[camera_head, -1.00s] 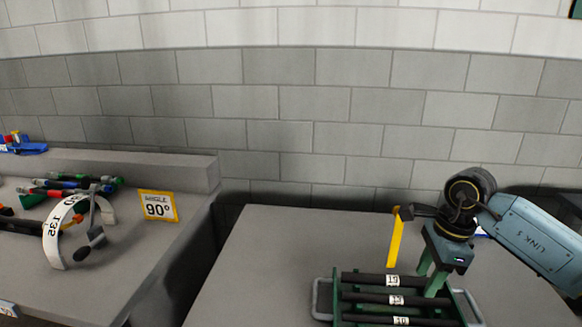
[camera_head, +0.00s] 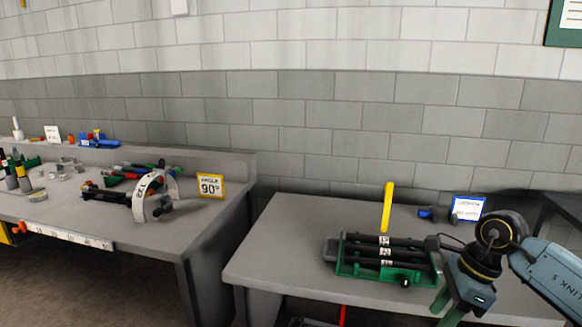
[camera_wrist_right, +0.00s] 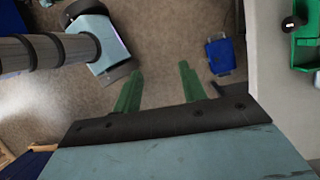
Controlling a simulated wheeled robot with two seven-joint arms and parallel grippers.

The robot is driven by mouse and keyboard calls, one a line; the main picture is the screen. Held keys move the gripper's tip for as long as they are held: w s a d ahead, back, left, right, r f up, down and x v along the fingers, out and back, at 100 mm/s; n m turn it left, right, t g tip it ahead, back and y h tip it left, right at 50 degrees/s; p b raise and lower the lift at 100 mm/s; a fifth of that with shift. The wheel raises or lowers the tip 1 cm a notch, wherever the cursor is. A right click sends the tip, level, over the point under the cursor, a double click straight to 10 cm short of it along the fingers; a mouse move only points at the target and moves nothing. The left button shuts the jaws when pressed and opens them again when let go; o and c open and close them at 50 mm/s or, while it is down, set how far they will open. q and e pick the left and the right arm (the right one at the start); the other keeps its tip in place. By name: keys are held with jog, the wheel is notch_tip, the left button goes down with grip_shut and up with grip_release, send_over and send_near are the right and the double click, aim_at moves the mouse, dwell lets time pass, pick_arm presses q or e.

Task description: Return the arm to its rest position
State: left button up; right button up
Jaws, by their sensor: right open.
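My right arm enters the head view from the right. Its gripper (camera_head: 449,308) has green fingers pointing down, just right of and nearer than the green rack (camera_head: 345,270). In the right wrist view the gripper's two fingers (camera_wrist_right: 158,88) stand apart with nothing between them, over bare floor (camera_wrist_right: 165,50). The rack lies on the right table with several black labelled rods (camera_head: 385,251) in it, clear of the fingers. Part of a green rack also shows in the right wrist view (camera_wrist_right: 304,50). My left gripper is not in view.
The right table (camera_head: 285,240) has free room left of the rack. A yellow upright bar (camera_head: 387,207) and a blue-edged sign (camera_head: 467,208) stand behind it. A blue object (camera_wrist_right: 221,56) is below the gripper.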

jog(key=w+a+f+m+t+y, duration=0.45)
jog(key=a+f+m+y, duration=0.55)
jog(key=f+m, duration=0.25)
jog(key=s+d+f+m+t+h, duration=0.3)
jog(key=d+f+m+t+h, duration=0.1)
jog(key=f+m, duration=0.6)
jog(key=s+d+f+m+t+h, duration=0.3)
jog(key=d+f+m+h, duration=0.15)
jog(key=f+m, duration=0.55)
jog(key=s+d+f+m+g+h, duration=0.2)
jog(key=s+f+m, duration=0.3)
jog(key=s+f, duration=0.35)
jog(key=s+d+f+m+g+h, duration=0.3)
jog(key=s+f+m, duration=0.3)
jog(key=s, duration=0.4)
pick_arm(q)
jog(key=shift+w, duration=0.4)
pick_arm(e)
jog(key=s+f+m+g, duration=0.2)
jog(key=s+f, duration=0.2)
jog(key=s, duration=0.7)
jog(key=s+a+f+m+g+h, duration=0.1)
jog(key=s+f+m+g, duration=0.1)
jog(key=s, duration=0.9)
jog(key=shift+s+f+g, duration=0.4)
jog(key=shift+f+g, duration=0.45)
